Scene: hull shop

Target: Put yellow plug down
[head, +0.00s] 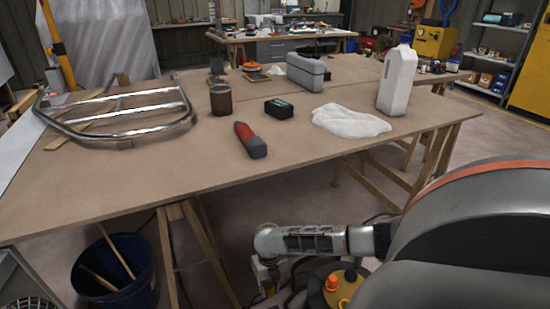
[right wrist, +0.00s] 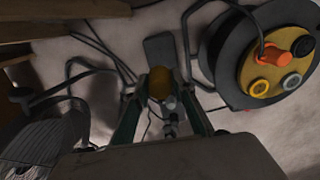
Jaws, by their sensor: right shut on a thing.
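My right gripper (head: 268,280) hangs low in front of the workbench, above the floor, at the end of my right arm. In the right wrist view the right gripper (right wrist: 162,105) is shut on the yellow plug (right wrist: 160,84), which shows dark yellow between the fingers in shadow. Only part of the plug is visible; whether it touches anything beneath cannot be told. A cable reel (right wrist: 222,48) stands to the right of the gripper, apart from it, with an orange plug (right wrist: 272,52) on its yellow face. The reel (head: 318,297) is partly hidden by my arm in the head view. My left gripper is out of view.
Dark cables (right wrist: 95,50) run over the floor around the gripper. A flat dark grey piece (right wrist: 158,48) lies just beyond the plug. The workbench (head: 180,165) stands on wooden trestles (head: 185,235). A blue bucket (head: 130,280) stands on the floor at left.

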